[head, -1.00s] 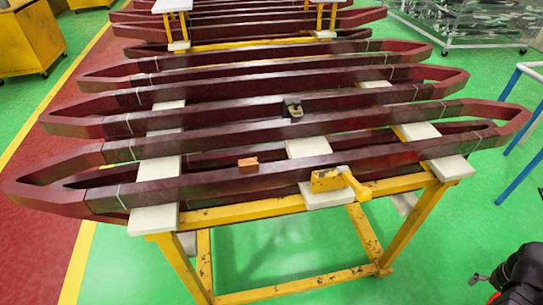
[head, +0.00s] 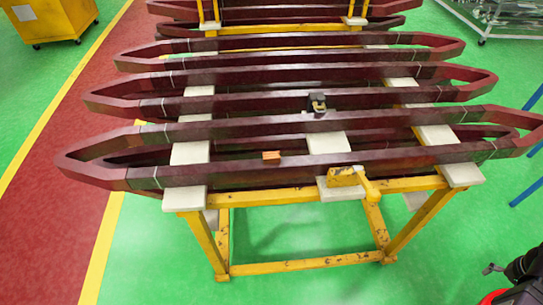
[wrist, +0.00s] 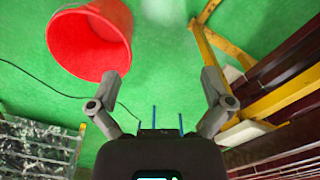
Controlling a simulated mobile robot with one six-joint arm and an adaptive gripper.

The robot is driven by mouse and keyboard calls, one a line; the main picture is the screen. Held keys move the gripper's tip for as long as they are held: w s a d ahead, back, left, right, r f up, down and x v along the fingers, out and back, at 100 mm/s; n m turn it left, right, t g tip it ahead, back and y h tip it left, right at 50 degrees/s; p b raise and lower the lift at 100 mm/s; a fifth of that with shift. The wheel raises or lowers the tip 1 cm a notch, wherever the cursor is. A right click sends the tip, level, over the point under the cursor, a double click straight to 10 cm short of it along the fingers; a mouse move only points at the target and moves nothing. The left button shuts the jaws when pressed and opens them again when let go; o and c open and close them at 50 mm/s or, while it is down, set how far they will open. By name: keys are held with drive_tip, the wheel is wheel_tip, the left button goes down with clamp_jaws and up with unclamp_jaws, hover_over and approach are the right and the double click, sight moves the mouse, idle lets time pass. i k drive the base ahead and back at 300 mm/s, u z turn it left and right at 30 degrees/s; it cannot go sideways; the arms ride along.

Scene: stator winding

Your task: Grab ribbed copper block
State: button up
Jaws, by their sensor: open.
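A small orange-brown copper block (head: 271,156) rests on a front dark red coil bar, left of the middle, in the head view. Its ribs are too small to make out. My gripper (wrist: 160,82) is open and empty in the wrist view, its two fingers spread above the green floor. The block does not show in the wrist view. In the head view, part of my arm shows at the lower right corner, well apart from the block.
Long dark red coils (head: 240,130) lie on white pads on a yellow stand (head: 300,265). A yellow tool (head: 350,179) and a black clamp-like item (head: 317,103) are on it. The wrist view shows a red bucket (wrist: 90,38) on the floor. Green floor is clear in front.

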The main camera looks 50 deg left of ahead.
sight(273, 157)
drive_tip(key=z, duration=1.1)
drive_tip(key=k, duration=0.1)
drive_tip(key=u, duration=3.2)
